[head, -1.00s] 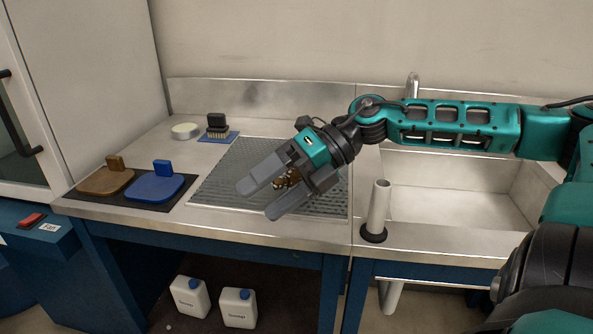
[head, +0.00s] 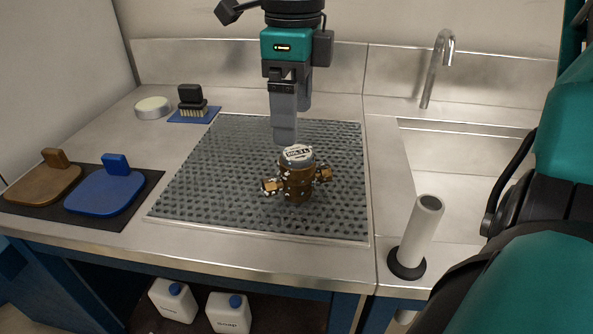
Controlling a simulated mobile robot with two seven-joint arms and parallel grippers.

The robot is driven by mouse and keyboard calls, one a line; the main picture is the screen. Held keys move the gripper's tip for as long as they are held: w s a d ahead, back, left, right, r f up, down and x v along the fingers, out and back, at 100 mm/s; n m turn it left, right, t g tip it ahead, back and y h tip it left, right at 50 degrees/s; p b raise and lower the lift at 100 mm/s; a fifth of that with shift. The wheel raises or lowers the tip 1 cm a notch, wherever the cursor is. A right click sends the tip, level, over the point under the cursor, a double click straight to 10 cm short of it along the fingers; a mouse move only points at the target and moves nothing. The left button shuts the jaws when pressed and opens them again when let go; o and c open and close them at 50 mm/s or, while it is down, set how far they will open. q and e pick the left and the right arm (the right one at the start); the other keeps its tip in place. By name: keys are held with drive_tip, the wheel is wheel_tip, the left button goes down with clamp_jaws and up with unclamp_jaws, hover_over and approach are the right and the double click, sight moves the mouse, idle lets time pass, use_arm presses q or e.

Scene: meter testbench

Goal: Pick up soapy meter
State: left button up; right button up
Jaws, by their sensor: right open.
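The soapy meter (head: 297,182) is a brown, bronze-like body with white foam specks, a side stub on each side and a round pale dial on top. It stands upright on the grey dimpled mat (head: 215,190), right of the mat's middle. My right gripper (head: 290,130) points straight down just above and behind the meter, slightly left of its dial. Its fingers are open and empty, seen nearly edge-on, and look apart from the meter. My left gripper is not in view.
A blue paddle (head: 104,193) and a brown paddle (head: 42,186) lie on a black mat at left. A brush (head: 192,102) and a round tin (head: 153,108) are behind. A white upright tube (head: 415,238) stands at right, by the sink (head: 465,185) and faucet (head: 437,70).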

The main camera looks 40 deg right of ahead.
sight(294, 153)
wheel_tip(294, 153, down, 6)
drive_tip(key=shift+s+f+b, duration=0.1)
drive_tip(key=shift+b, duration=0.4)
drive_tip(key=shift+d+f+b, duration=0.15)
drive_tip(key=shift+f+b, duration=0.3)
drive_tip(key=shift+f, duration=2.45)
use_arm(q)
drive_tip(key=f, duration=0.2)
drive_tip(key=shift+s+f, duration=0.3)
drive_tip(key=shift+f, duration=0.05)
use_arm(e)
drive_tip(key=shift+c, duration=0.4)
drive_tip(key=c, duration=0.8)
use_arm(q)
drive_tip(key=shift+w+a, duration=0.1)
use_arm(e)
drive_tip(key=c, duration=0.6)
